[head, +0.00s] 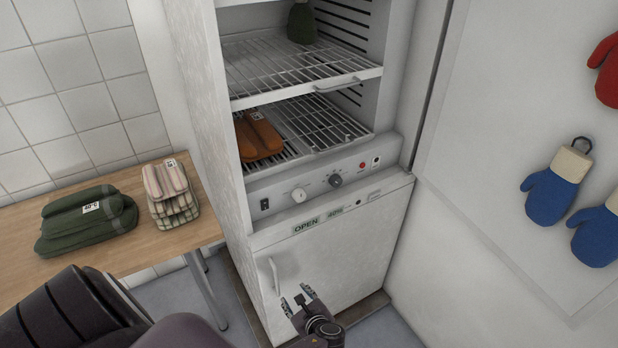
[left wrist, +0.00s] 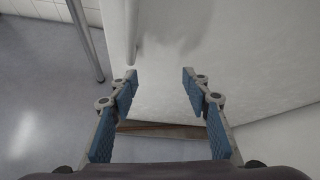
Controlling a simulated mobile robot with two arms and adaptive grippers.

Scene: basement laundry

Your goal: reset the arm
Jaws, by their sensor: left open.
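My left gripper (head: 297,299) is in front of the lower door of a tall white cabinet (head: 330,265), near the bottom of the head view. In the left wrist view the gripper (left wrist: 160,76) has its two blue-padded fingers spread apart, with nothing between them. The white door handle (head: 273,276) is just beyond and to the left of the fingers; it also shows in the left wrist view (left wrist: 131,38). The gap between the fingers and the door is hard to judge. My left arm comes in at the lower left. My right gripper is not in view.
The cabinet's upper part is open, with wire shelves (head: 290,75) holding an orange folded item (head: 258,137) and a dark green item (head: 301,24). A wooden table (head: 190,231) at left bears green (head: 85,222) and checked (head: 170,195) folded textiles. Blue mitts (head: 551,196) hang at right.

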